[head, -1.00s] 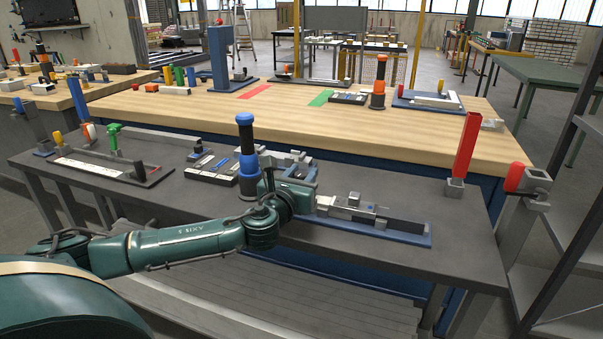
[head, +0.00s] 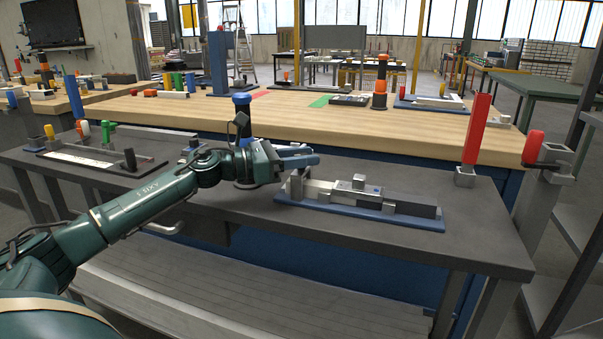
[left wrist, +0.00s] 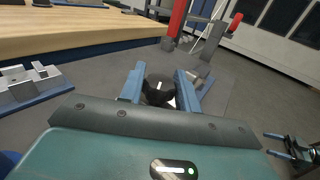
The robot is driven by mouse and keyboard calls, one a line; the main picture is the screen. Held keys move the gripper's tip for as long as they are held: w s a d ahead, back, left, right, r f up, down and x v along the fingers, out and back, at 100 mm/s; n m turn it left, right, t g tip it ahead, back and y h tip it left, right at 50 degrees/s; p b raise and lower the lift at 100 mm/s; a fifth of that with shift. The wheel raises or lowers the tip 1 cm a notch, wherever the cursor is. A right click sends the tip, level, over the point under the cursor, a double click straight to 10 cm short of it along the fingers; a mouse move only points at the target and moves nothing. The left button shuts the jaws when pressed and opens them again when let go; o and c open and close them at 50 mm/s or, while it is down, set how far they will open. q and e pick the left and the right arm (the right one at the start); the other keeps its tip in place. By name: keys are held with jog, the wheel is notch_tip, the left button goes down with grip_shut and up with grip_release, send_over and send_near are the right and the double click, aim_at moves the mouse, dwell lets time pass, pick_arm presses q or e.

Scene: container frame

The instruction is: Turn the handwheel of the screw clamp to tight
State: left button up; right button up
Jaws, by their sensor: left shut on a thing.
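My left gripper (head: 312,158) is over the grey table, near the left end of a fixture with grey blocks on a blue plate (head: 408,220). In the left wrist view its two blue-grey fingers (left wrist: 160,88) are on either side of a dark round piece with a pale mark (left wrist: 158,97). The gripper is shut on this piece; I cannot tell for sure whether it is the handwheel. The head view hides it behind the hand. No turning position can be read.
A red post (head: 477,128) stands on the table's right part, and a red-handled grey clamp (head: 555,160) is at its right edge. A dark-blue post (head: 242,130) stands behind my left arm. The wooden bench (head: 440,138) lies behind. The table's right front is clear.

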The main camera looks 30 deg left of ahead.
pick_arm(q)
jog(key=shift+f+m+g+h, duration=0.1)
jog(key=shift+m+g+h, duration=0.3)
jog(key=shift+h, duration=0.1)
jog(key=shift+m+g+h+b, duration=0.55)
jog(key=shift+m+g+h, duration=0.25)
jog(key=shift+g, duration=0.2)
pick_arm(e)
jog(key=shift+w+a+f+n+t, duration=0.2)
jog(key=shift+w+n+t, duration=0.15)
jog(key=shift+t, duration=0.15)
jog(key=shift+r, duration=0.1)
pick_arm(q)
jog(key=o, duration=1)
jog(key=shift+c, duration=0.2)
jog(key=shift+r, duration=0.2)
notch_tip(320, 180, up, 10)
jog(key=shift+f+p, duration=0.1)
jog(key=shift+p, duration=1.05)
pick_arm(e)
jog(key=shift+s+d+r+m+g, duration=0.3)
jog(key=shift+s+r+m+g, duration=0.1)
jog(key=shift+r+m, duration=0.05)
